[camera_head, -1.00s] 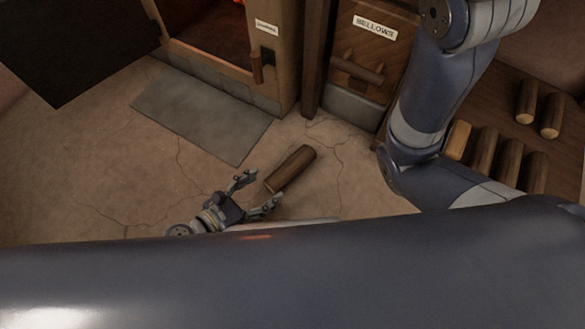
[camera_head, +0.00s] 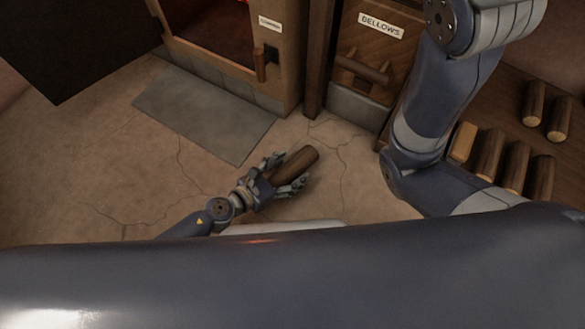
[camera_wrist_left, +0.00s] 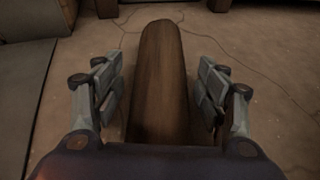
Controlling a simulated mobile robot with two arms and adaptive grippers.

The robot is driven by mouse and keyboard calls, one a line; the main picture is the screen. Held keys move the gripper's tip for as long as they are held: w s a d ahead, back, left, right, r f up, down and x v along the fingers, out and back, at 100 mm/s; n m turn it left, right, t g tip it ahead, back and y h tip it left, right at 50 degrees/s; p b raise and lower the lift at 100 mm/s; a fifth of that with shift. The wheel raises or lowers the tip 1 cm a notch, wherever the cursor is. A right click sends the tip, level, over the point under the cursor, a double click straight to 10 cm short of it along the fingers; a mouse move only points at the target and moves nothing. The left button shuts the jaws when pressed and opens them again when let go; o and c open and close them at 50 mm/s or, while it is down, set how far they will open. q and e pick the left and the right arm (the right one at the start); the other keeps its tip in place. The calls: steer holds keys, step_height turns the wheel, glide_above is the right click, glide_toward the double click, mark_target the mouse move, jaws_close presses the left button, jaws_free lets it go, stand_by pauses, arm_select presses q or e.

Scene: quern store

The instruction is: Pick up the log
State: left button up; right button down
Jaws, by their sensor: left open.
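A brown wooden log (camera_head: 299,162) lies on the cracked floor in the head view. It also fills the middle of the left wrist view (camera_wrist_left: 160,80), pointing away from me. My left gripper (camera_head: 284,171) is open, with one finger on each side of the log's near part. In the left wrist view the two fingers (camera_wrist_left: 158,92) stand apart from the log, with a gap on both sides. The near end of the log is hidden by the gripper. My right gripper is not in view; only an arm of mine shows at the right.
A grey slab (camera_head: 203,115) lies on the floor before an opening with a red glow (camera_head: 225,22). A wooden panel labelled BELLOWS (camera_head: 381,25) with a handle stands behind the log. Several more logs (camera_head: 489,152) lie on a wooden surface at the right. Bare floor surrounds the log.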

arm_select(q)
steer(key=c, duration=1.3)
steer(key=shift+c, duration=0.2)
steer(key=shift+r, duration=0.1)
